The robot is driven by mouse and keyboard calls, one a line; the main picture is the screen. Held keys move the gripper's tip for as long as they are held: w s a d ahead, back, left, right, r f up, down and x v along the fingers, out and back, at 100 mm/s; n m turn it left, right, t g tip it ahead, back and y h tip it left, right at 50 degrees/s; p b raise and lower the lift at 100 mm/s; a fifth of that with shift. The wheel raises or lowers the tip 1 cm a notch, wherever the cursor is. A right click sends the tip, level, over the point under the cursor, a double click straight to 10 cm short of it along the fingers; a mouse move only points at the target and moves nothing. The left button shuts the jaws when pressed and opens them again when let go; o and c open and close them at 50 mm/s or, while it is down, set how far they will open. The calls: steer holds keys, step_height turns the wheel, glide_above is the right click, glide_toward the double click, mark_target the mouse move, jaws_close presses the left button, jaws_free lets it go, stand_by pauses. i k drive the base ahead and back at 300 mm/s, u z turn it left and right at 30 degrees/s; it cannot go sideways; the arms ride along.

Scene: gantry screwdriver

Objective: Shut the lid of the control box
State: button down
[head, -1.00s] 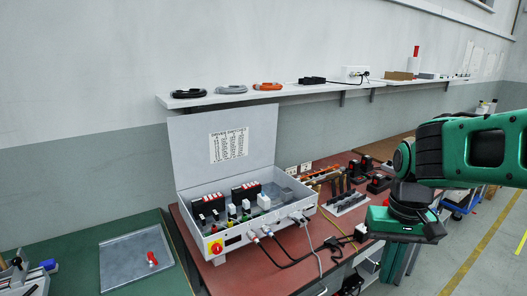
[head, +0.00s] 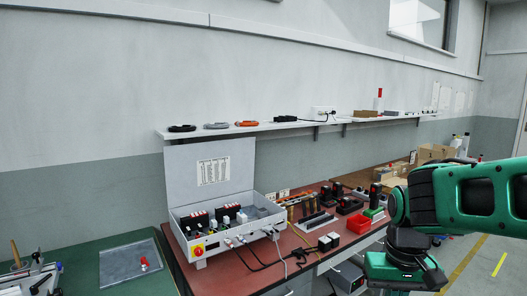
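The control box (head: 203,247) is a pale grey case on the red-brown bench. Its lid (head: 238,162) stands open, upright at the back, with a printed label (head: 213,171) on its inner face. Inside are black modules, small coloured parts and white blocks, and a red-and-yellow knob (head: 198,251) is on the front. Grey and black cables run from its front right. My gripper (head: 396,284) hangs at the lower right, well to the right of the box and apart from it. Its fingers are not clearly visible, cut off near the lower frame edge.
A wall shelf (head: 290,126) with cable coils and a power strip runs above and behind the lid. Tools, a red bin (head: 350,229) and black holders stand right of the box. A green bench (head: 83,262) with a metal tray (head: 128,262) is at left.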

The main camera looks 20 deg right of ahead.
mark_target(194, 173)
steer(key=k, duration=0.9)
steer(key=z, duration=1.15)
steer(key=i, duration=2.5)
steer(key=u, duration=1.1)
steer(key=i, duration=0.5)
steer(key=u, duration=0.05)
